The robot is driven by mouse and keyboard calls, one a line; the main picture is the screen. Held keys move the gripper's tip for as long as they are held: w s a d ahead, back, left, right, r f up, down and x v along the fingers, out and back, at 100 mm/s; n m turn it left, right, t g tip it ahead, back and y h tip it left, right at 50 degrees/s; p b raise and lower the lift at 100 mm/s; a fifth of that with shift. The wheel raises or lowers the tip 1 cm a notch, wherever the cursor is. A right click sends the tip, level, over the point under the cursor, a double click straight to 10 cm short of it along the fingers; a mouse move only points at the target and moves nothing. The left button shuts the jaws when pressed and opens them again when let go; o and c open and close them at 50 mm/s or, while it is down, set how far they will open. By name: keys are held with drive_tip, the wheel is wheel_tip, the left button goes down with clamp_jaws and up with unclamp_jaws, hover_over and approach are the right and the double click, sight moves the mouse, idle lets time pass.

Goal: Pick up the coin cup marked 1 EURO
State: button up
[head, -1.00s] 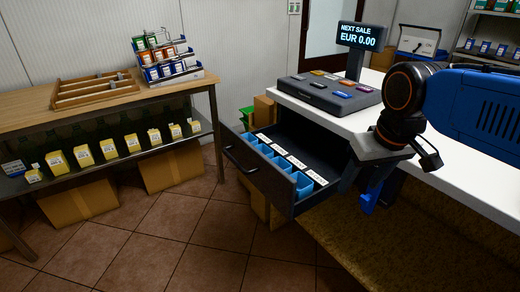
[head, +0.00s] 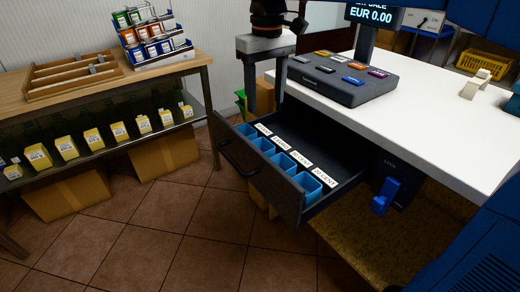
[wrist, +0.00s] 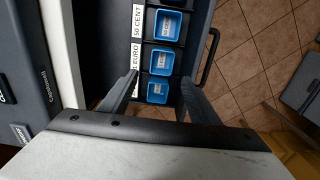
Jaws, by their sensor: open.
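The open drawer (head: 292,203) holds a row of blue cups with white labels behind them. The cup by the 1 EURO label (head: 281,143) is second from the far end (head: 263,146). In the wrist view that cup (wrist: 161,73) sits just ahead of the fingertips, with the 50 CENT cup (wrist: 167,40) beyond it. Another blue cup (wrist: 157,93) shows between the fingers. My gripper (head: 264,106) is open and empty, pointing down above the drawer's far end; it also shows in the wrist view (wrist: 158,82).
A blue key (head: 384,197) sticks out of the cabinet below. A wooden table (head: 110,92) with a rack stands left. The floor before the drawer is clear.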

drive_tip(key=f, duration=1.2)
drive_tip(key=shift+w+a+f, duration=0.1)
drive_tip(key=shift+w+a, duration=0.15)
drive_tip(key=shift+a, duration=0.15)
drive_tip(key=shift+a+f, duration=0.15)
drive_tip(key=shift+f, duration=2.45)
drive_tip(key=c, duration=0.8)
